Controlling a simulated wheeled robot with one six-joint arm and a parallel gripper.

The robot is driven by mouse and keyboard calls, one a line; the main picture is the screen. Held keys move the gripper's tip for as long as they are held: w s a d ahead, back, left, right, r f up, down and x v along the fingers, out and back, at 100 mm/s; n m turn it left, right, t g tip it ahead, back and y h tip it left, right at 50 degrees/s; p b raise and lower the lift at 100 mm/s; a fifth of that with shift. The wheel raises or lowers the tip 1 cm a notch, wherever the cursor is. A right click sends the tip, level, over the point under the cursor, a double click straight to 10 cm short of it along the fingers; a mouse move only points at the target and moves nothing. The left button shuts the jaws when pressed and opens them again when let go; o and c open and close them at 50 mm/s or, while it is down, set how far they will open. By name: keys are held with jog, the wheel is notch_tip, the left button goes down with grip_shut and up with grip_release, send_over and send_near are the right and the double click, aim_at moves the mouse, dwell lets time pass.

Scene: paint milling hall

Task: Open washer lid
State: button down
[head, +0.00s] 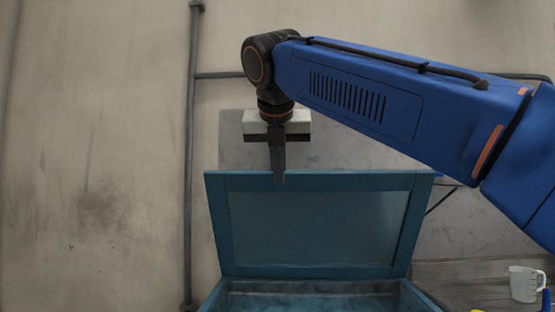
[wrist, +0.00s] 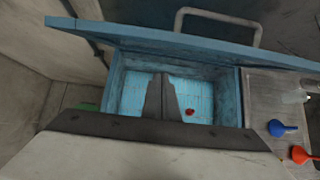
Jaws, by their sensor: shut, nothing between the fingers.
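The washer is a blue box with a hinged lid. Its lid (head: 315,225) stands raised, close to upright, and shows its framed inner face in the head view. The lid (wrist: 150,38) is seen nearly edge-on in the wrist view, with a pale handle (wrist: 218,22) on its far side. The washer basin (wrist: 233,98) lies open below, with a light blue slotted floor and a small red thing inside. My gripper (head: 279,180) is shut and empty, pointing down at the lid's upper edge. I cannot tell whether the fingertips touch it.
A wooden surface (wrist: 262,88) beside the basin holds a blue funnel (wrist: 282,128), an orange-red funnel (wrist: 301,154) and a clear container. A white jug (head: 523,284) stands at lower right in the head view. A pipe (head: 193,150) runs up the wall at left.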

jog(key=shift+w+d+r, duration=0.1)
jog(key=shift+w+r, duration=0.05)
jog(key=shift+w, duration=2.4)
